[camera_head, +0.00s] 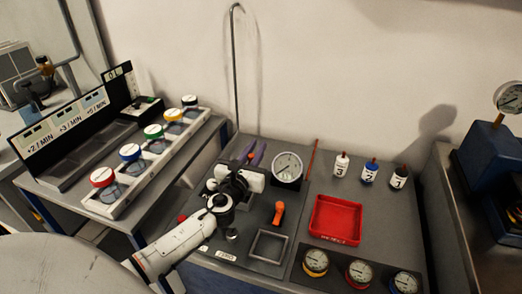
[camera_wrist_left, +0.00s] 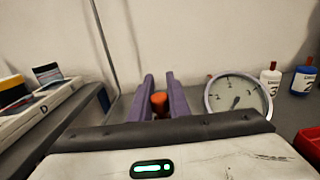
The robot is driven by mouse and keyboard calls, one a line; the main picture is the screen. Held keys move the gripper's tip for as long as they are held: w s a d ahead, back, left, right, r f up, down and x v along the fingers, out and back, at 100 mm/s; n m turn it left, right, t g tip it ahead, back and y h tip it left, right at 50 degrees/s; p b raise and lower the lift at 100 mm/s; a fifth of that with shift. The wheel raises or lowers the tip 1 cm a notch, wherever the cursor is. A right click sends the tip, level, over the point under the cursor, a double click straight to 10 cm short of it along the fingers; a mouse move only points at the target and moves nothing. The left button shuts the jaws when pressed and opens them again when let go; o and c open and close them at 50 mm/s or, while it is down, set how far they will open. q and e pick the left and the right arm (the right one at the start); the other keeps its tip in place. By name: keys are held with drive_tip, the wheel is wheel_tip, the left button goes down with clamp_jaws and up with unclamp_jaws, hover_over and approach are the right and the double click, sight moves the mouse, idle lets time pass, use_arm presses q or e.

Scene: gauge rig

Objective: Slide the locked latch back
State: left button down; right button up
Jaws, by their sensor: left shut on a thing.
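My left gripper (camera_head: 254,152) reaches over the bench from the lower left, with two purple fingers pointing toward the back wall. The fingers also show in the left wrist view (camera_wrist_left: 160,96). They are shut on a small orange-red knob (camera_wrist_left: 160,103), which shows between them beside the dial gauge. Only the top of the knob is clear, and I cannot tell for certain that it is the latch. My arm and gripper body hide the part of the bench beneath them. My right gripper is not in view.
A round dial gauge (camera_head: 287,167) stands just right of my gripper. An orange handle (camera_head: 279,211) and a square frame (camera_head: 268,246) are nearer the front. A red tray (camera_head: 336,219), several small gauges and numbered bottles (camera_head: 370,172) lie right. A thin pole (camera_head: 234,75) rises behind.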

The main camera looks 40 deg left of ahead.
sight(250, 159)
use_arm(q)
drive_tip(key=c, duration=1.7)
unclamp_jaws()
drive_tip(key=shift+w, duration=0.15)
drive_tip(key=shift+o, duration=0.2)
drive_tip(key=shift+v, duration=5.2)
drive_tip(key=shift+r, duration=0.1)
